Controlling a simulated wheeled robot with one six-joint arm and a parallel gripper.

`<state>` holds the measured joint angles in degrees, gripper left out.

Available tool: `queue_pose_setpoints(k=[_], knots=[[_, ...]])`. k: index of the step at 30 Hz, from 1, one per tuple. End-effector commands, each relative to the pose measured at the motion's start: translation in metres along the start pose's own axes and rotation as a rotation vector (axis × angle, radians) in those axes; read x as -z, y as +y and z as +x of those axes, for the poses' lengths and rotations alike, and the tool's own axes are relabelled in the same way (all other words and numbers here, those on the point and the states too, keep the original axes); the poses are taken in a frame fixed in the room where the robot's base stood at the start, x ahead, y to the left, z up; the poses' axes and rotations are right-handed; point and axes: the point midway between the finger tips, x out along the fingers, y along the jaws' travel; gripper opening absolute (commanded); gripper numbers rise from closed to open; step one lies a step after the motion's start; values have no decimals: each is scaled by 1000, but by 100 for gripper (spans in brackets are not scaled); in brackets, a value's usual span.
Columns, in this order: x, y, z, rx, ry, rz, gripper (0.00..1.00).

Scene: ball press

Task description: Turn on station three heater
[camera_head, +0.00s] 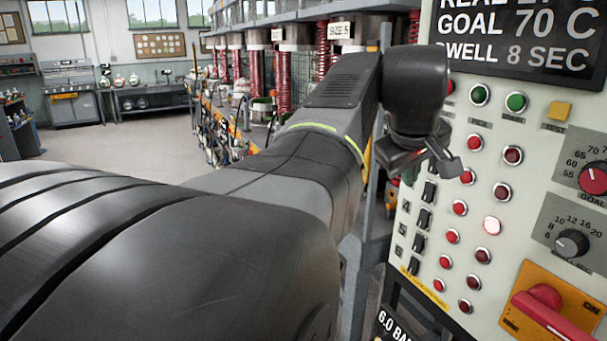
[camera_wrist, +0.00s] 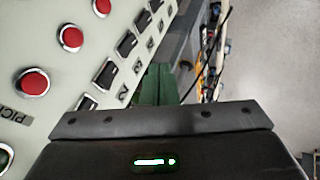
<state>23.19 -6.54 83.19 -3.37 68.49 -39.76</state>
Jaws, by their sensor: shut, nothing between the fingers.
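The control panel (camera_head: 470,205) stands at the right in the head view. A column of black rocker switches (camera_head: 424,218) runs down its left side; they also show in the wrist view (camera_wrist: 126,45). My gripper (camera_wrist: 158,85) has green fingers, shut and empty, near the lower end of the switch row in the wrist view. In the head view my wrist hangs by the panel's left edge, above the switches. Contact with a switch cannot be told.
Red round buttons (camera_head: 459,207) stand right of the switches, one lamp (camera_head: 492,225) glowing pale. Two green buttons (camera_head: 516,102), dials (camera_head: 572,243) and a large red rotary handle (camera_head: 545,305) share the panel. Machines with red springs (camera_head: 284,80) stand behind my arm.

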Motion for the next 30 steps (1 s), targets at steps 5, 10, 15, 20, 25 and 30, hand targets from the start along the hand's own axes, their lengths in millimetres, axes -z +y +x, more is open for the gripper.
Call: queue_pose_setpoints(k=[5,10,15,20,25,30], knots=[[-1,-1,35,4,-4,0,0],[-1,-1,72,4,-5,0,0],[-1,12,96,1,-3,4,0],[-2,27,106,0,-1,2,0],[-2,33,110,0,-1,0,0],[-2,33,111,0,0,-1,0]])
